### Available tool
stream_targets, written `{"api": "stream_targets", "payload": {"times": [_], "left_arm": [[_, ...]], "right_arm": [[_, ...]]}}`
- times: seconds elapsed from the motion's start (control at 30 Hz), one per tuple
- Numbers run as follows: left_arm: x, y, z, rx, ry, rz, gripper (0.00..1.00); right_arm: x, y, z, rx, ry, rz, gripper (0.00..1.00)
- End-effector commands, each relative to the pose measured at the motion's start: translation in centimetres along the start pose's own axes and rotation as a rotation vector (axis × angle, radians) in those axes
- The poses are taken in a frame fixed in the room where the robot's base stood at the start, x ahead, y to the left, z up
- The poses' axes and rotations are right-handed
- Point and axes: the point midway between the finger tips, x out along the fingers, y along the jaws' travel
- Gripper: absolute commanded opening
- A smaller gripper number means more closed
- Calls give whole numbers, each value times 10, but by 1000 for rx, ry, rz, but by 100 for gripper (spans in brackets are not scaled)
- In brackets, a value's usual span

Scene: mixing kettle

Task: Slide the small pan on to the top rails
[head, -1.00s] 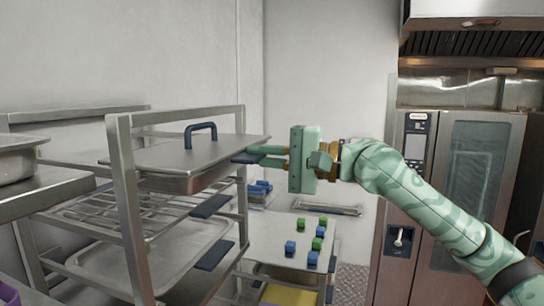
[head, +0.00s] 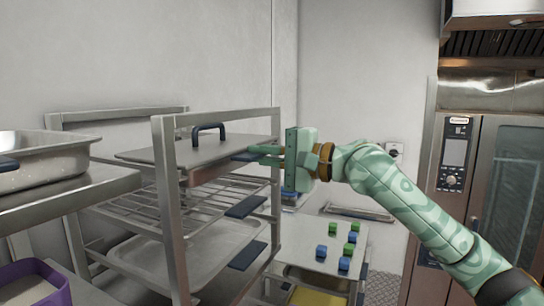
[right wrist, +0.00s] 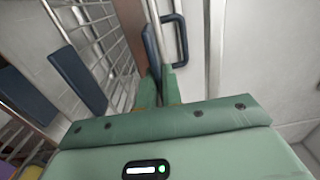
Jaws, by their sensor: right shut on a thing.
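The small pan (head: 198,174) sits at the top level of the steel rack (head: 168,215), under a flat lid (head: 190,150) with a dark blue loop handle (head: 208,129). Its near edge is about level with the rack's right-hand post. My right gripper (head: 258,155) is shut on the dark blue tab (head: 243,157) at the pan's near end. In the right wrist view the fingers (right wrist: 160,90) close on the tab (right wrist: 152,50), with the loop handle (right wrist: 178,40) beside them. The pan's contact with the rails is hidden. My left gripper is not in view.
Lower rack levels hold a wire shelf (head: 140,206) and a tray (head: 200,255) with blue tabs. A steel counter (head: 75,192) with another pan (head: 45,165) stands left. A low table (head: 300,250) holds small green and blue cubes. An oven (head: 510,190) stands right.

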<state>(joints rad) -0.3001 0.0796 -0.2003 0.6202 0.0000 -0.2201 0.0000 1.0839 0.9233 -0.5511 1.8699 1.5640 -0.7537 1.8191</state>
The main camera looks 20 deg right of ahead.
Motion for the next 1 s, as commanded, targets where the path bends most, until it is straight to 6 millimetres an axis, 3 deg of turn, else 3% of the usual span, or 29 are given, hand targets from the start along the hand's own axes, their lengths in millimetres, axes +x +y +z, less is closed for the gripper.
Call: {"api": "stream_targets", "payload": {"times": [0.27,1.0], "left_arm": [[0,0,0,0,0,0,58],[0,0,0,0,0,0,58]], "right_arm": [[13,-5,1,-1,-1,-11,0],[17,-1,1,0,-2,-10,0]]}}
